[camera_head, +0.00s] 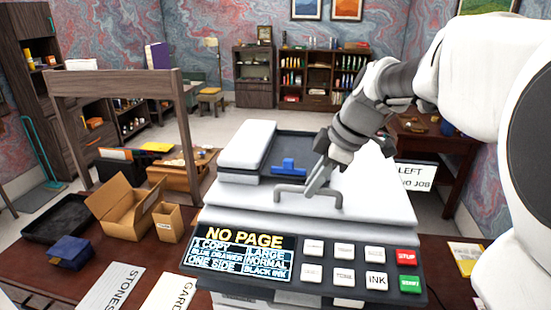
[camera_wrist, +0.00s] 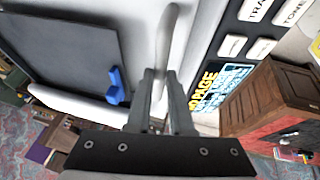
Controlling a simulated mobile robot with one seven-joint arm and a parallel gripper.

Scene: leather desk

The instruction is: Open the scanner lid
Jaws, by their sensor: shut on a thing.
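The scanner is a white machine with a dark control panel along its front. Its white lid (camera_head: 385,195) looks flat on top of the body in the head view; whether a small gap exists cannot be told. A grey bar handle (camera_head: 290,189) sits near the lid's front edge. My gripper (camera_head: 319,184) reaches down from the upper right and is shut on this handle. In the wrist view the handle (camera_wrist: 166,35) runs up from between my two fingers (camera_wrist: 163,80). The fingers hide part of it.
A dark tray with a blue slider (camera_head: 289,166) lies on the machine's top, behind the handle. The control panel (camera_head: 305,262) reads NO PAGE. An open cardboard box (camera_head: 125,210) and a blue box (camera_head: 70,252) stand left on the desk. A wooden frame (camera_head: 115,85) rises behind them.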

